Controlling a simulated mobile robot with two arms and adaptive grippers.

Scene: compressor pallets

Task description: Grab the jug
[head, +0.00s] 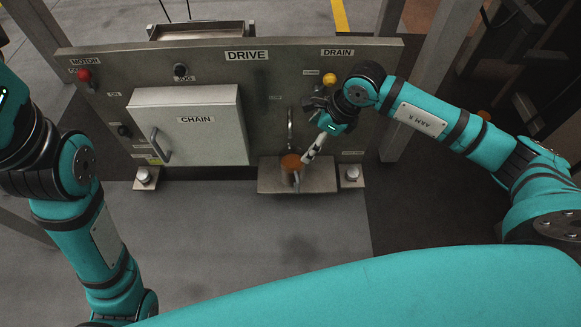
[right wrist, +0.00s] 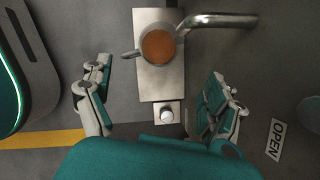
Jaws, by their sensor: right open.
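The jug (head: 291,163) holds orange-brown liquid and stands on a metal shelf (head: 318,178) under a curved spout (head: 290,128) on the DRIVE panel. In the right wrist view the jug (right wrist: 158,47) is seen from above, its handle pointing left and the spout reaching over it from the right. My right gripper (head: 313,150) is by the jug's upper right side in the head view. In the right wrist view its fingers (right wrist: 156,103) are spread wide, with nothing between them; the jug is beyond them. My left arm shows at the left, but its gripper is not in view.
The panel (head: 245,75) carries a CHAIN box (head: 185,122) with a handle, a red MOTOR button (head: 84,75) and a yellow DRAIN knob (head: 329,79). A small round button (head: 352,174) sits right of the shelf. The floor in front is clear.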

